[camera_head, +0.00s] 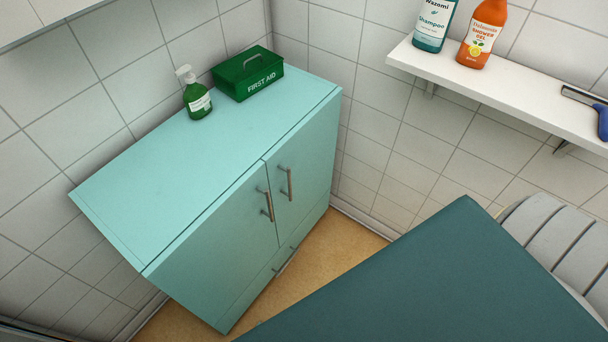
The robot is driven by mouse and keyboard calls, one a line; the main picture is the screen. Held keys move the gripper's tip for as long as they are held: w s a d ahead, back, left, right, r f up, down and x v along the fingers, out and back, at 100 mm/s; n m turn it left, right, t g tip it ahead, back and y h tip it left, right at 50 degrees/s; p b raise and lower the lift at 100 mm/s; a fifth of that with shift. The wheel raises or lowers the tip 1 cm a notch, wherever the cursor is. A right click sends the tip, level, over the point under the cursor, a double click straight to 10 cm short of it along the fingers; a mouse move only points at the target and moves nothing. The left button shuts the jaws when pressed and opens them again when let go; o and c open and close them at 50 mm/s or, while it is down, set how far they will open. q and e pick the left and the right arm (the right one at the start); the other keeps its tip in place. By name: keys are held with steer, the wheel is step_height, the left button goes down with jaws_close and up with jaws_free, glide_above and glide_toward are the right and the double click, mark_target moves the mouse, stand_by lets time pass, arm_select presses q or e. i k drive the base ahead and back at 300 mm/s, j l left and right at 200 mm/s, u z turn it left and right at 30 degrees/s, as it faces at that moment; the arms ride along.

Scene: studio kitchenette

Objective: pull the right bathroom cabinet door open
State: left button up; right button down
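The turquoise bathroom cabinet (180,185) stands against the tiled wall, left of the middle. Its right door (313,160) is closed, flush with the front. The right door carries a vertical metal bar handle (289,184) near its left edge. The left door (205,255) is also closed, and its own bar handle (267,206) sits near the gap between the doors. Neither of my grippers shows in the head view, so their positions relative to the handle and their states cannot be seen.
A green soap pump bottle (198,100) and a green first aid box (240,78) stand on the cabinet top. A white wall shelf (500,95) holds a shampoo bottle (433,25) and a shower gel bottle (482,35). Teal and grey shapes I cannot identify hide the lower right floor.

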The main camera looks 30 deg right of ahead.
mark_target(299, 166)
steer(key=k+l+z, duration=0.15)
steer(key=z, duration=0.35)
steer(key=l+z, duration=0.25)
steer(key=z, duration=0.25)
steer(key=k+l+z, duration=0.1)
steer(key=l+z, duration=0.2)
steer(key=z, duration=0.15)
